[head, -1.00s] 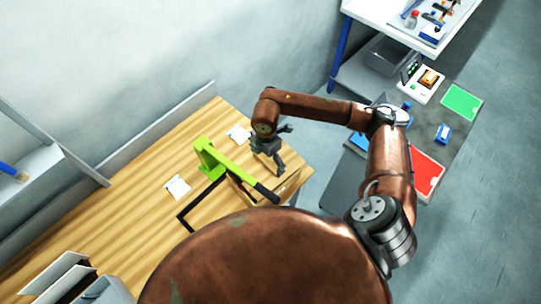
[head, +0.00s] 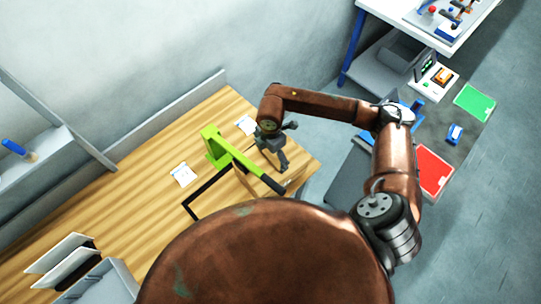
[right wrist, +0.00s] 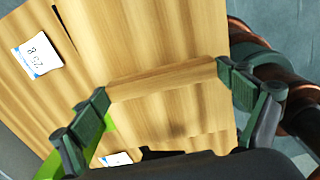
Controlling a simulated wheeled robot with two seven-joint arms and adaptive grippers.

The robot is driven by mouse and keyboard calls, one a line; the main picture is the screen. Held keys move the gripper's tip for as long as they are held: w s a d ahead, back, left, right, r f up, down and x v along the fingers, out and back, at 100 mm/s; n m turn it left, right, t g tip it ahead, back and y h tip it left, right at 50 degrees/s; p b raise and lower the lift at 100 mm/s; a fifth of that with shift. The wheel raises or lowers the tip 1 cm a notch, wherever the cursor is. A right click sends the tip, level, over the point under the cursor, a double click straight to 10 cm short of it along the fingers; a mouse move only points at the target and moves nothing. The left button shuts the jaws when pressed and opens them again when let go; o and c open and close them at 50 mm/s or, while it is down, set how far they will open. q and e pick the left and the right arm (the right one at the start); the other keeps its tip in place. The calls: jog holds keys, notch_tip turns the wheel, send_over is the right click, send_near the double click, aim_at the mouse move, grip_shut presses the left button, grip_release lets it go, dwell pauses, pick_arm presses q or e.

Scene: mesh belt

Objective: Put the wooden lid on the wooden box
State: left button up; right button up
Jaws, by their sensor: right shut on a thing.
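My right gripper (head: 274,160) is over the right end of the wooden table in the head view. In the right wrist view its two fingers (right wrist: 168,98) are spread wide and shut on the ends of a pale wooden strip (right wrist: 162,79), which appears to be part of the wooden lid. A broad wooden board (right wrist: 150,35) lies beyond the strip, with a dark edge at its upper left. Box and lid blend with the table's wood grain, so I cannot tell how they sit together. My left gripper is out of view.
A lime-green frame with a black-ended lever (head: 217,148) stands close left of the right gripper. White labels (head: 183,174) lie on the wooden table (head: 120,215). Grey bins stand at its front left. A separate bench at right holds a red panel (head: 435,170) and a green panel (head: 474,103).

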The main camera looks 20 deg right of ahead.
aim_at(271, 157)
jog(key=shift+f+b, duration=0.4)
jog(key=shift+f, duration=0.1)
jog(key=o, duration=1)
jog(key=shift+o, duration=0.2)
notch_tip(271, 157, up, 12)
